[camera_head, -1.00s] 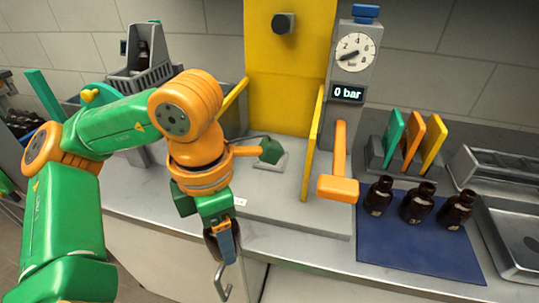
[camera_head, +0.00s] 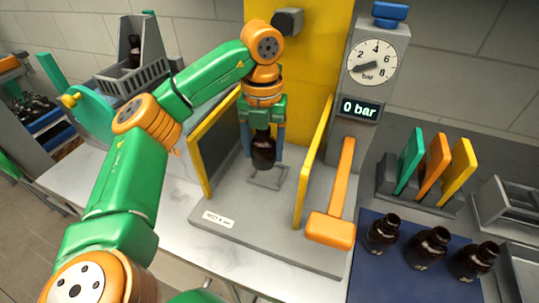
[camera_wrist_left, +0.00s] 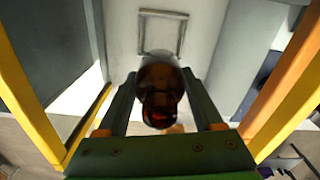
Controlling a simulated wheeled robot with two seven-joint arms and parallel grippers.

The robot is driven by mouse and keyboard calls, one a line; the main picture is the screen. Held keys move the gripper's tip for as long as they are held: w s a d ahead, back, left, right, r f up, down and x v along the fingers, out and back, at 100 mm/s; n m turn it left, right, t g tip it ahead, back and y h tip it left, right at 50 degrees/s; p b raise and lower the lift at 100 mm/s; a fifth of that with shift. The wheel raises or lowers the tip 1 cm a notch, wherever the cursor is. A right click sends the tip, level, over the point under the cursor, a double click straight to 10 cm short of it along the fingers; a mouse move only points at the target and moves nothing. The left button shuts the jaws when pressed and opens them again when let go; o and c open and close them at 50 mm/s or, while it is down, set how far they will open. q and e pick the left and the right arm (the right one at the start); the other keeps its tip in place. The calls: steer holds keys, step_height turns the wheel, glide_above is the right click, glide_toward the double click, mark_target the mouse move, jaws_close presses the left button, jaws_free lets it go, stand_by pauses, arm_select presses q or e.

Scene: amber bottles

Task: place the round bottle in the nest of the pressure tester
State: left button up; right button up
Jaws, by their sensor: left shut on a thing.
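My left gripper (camera_head: 264,140) is shut on a round amber bottle (camera_head: 263,153), holding it upright between its fingers. In the left wrist view the bottle (camera_wrist_left: 160,88) is between the two fingers. The bottle is above the pressure tester's grey base (camera_head: 270,235), between its two yellow-edged side panels. The nest, a small grey square frame (camera_head: 268,180), lies on the base just below the bottle and is partly hidden by it. In the wrist view the nest (camera_wrist_left: 163,30) shows beyond the bottle. The bottle appears apart from it. My right gripper is out of view.
An orange lever (camera_head: 330,228) stands right of the tester's right panel (camera_head: 313,160). The gauge (camera_head: 372,62) is above a display reading 0 bar. Three amber bottles (camera_head: 426,247) stand on a blue mat (camera_head: 385,285). Coloured plates (camera_head: 438,160) stand in a rack behind them.

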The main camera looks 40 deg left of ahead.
arm_select(q)
steer(key=w, duration=0.1)
steer(key=w+p, duration=0.1)
steer(key=shift+w+a+f+p, duration=0.1)
steer(key=shift+w+a+p, duration=0.2)
steer(key=shift+w+a, duration=0.1)
step_height(320, 180, down, 6)
steer(key=shift+f+p, duration=0.15)
steer(key=shift+p, duration=0.95)
steer(key=shift+w+f, duration=0.1)
steer(key=shift+f, duration=0.15)
steer(key=shift+f+b, duration=0.15)
steer(key=shift+b, duration=0.2)
steer(key=o, duration=1.4)
steer(key=shift+o, duration=0.2)
